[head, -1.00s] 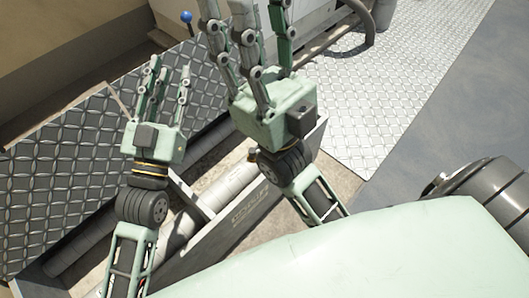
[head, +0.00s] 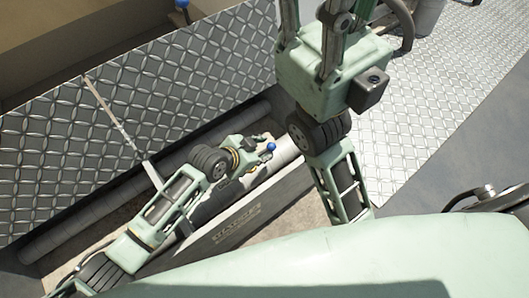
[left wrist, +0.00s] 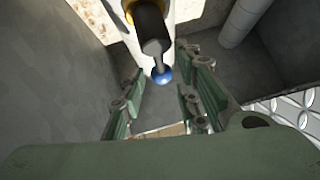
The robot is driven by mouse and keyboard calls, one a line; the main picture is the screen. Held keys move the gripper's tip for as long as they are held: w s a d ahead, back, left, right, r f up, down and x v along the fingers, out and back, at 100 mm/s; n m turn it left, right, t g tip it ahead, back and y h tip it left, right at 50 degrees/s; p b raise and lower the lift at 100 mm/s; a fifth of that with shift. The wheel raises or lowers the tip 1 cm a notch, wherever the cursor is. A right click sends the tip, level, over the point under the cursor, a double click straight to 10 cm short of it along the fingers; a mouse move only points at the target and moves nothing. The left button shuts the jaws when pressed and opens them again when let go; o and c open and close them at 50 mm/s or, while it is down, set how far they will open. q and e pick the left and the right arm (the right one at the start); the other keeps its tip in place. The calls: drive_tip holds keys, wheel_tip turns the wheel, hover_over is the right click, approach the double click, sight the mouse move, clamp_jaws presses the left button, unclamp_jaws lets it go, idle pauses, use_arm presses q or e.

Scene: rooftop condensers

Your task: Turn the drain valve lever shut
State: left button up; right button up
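The drain valve lever ends in a blue ball (left wrist: 161,75) on a dark rod, attached to a pale pipe (left wrist: 183,12) in the left wrist view. The blue ball also shows in the head view (head: 270,147), down in the trench. My left gripper (left wrist: 157,100) is open, its fingers on both sides of the ball with visible gaps; I see no contact. In the head view my left gripper (head: 253,150) reaches low into the trench beside the pipe. My right gripper (head: 325,25) is raised at the top, empty; its fingers stand apart and their tips are cut off.
Diamond-plate covers (head: 110,125) lean along the trench's left, with more plate (head: 400,130) flat on the right. A grey labelled channel wall (head: 245,215) edges the trench. Another blue knob (head: 182,3) shows at the top.

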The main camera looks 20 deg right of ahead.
use_arm(q)
drive_tip(key=shift+b+x, duration=0.55)
drive_tip(key=shift+x, duration=0.7)
drive_tip(key=shift+c, duration=0.3)
clamp_jaws()
